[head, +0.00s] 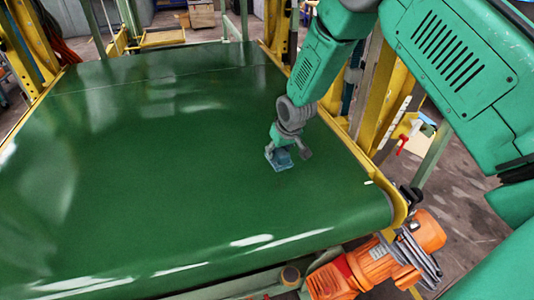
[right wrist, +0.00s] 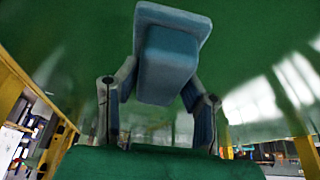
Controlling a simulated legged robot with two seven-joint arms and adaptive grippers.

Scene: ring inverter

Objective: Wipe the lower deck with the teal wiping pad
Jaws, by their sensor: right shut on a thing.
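The teal wiping pad (head: 281,159) is at the end of my right arm, over the right part of the green deck (head: 150,190). My right gripper (head: 290,150) is shut on the pad. In the right wrist view the pad (right wrist: 170,55) sits between the two fingers of the gripper (right wrist: 160,95), its wide face turned toward the green surface. The pad appears to touch the deck or be very close to it; I cannot tell which. My left gripper is in neither view.
Yellow rails (head: 340,138) run along the deck's right side. An orange motor (head: 380,258) is mounted at the near right corner. The deck's surface is clear left of the pad, with bright glare patches. A wooden crate (head: 202,14) stands on the floor beyond.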

